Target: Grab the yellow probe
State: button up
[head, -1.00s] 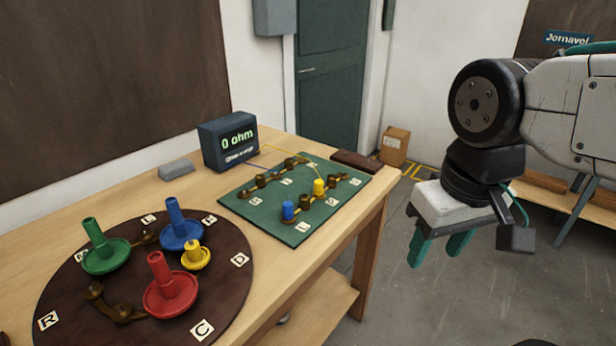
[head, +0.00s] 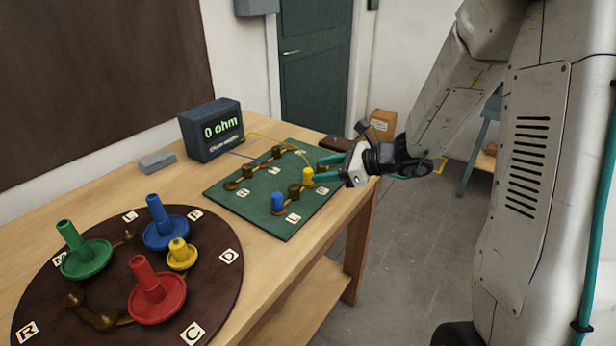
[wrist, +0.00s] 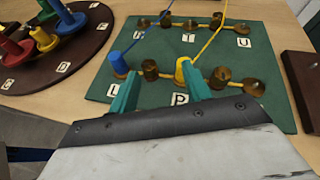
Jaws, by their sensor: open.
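The yellow probe (head: 308,177) stands on the near brass row of the green board (head: 267,223), with a yellow wire running from its top. In the wrist view the yellow probe (wrist: 184,70) stands just beyond the open fingers, nearer the right one. My gripper (head: 328,172) is at the board's right side, jaws open, its teal fingers pointing left toward the probe. In the wrist view my gripper (wrist: 160,93) has nothing between its fingers. The blue probe (head: 278,202) stands on the same row, and in the wrist view it (wrist: 118,64) is left of the left finger.
The ohm-meter (head: 211,130) reads 0 ohm behind the board. A round dark board (head: 215,283) with green, blue, red and yellow pegged pieces lies at left. A dark brown block (head: 336,143) lies beyond the green board. A grey block (head: 157,161) sits near the meter.

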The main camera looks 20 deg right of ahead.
aim_at(308, 175)
jog(key=shift+w+d+f+m+t+h, duration=0.4)
jog(key=shift+w+d+f+m+t, duration=0.2)
jog(key=shift+w+d+f+m, duration=0.55)
jog(key=shift+w+f+m, duration=0.15)
jog(key=shift+f+m, duration=0.1)
jog(key=shift+f, duration=0.05)
jog(key=x, duration=0.7)
jog(key=shift+a+f, duration=0.1)
grip_shut()
